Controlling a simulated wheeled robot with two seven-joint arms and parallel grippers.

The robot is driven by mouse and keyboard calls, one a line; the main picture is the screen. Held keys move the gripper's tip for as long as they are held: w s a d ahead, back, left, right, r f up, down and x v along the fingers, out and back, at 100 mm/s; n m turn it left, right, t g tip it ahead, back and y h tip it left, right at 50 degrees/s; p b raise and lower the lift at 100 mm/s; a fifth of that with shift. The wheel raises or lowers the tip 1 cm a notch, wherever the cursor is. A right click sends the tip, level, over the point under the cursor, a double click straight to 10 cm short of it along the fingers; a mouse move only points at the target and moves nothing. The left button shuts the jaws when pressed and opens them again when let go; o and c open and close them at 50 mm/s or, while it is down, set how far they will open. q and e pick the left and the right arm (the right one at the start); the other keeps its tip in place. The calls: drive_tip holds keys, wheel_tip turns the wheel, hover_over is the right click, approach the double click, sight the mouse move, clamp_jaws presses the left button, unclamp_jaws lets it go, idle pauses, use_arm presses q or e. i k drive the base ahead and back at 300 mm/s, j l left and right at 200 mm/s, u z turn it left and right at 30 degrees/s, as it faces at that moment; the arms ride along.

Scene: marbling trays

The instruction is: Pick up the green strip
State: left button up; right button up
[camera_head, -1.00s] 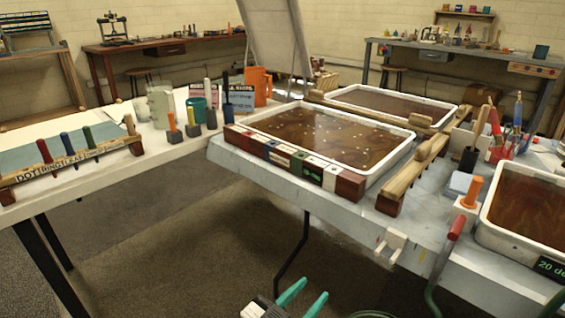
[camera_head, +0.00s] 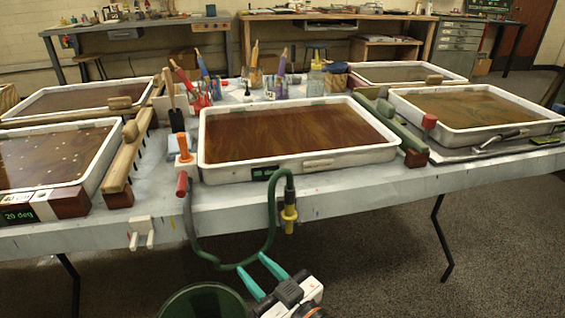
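A long green strip (camera_head: 402,132) lies between the middle tray (camera_head: 300,166) and the right-hand tray (camera_head: 480,134), running from front to back. A dark red block (camera_head: 415,157) is at its near end. My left gripper is out of view.
A green hose (camera_head: 233,266) with a yellow nozzle (camera_head: 289,214) hangs over the table's front edge, close to my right gripper. A dark green bucket (camera_head: 203,300) stands below. The front right tabletop (camera_head: 370,185) is mostly clear.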

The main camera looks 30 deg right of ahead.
sight(384, 112)
drive_tip(key=z, duration=1.5)
drive_tip(key=u, duration=2.2)
drive_tip(key=z, duration=2.15)
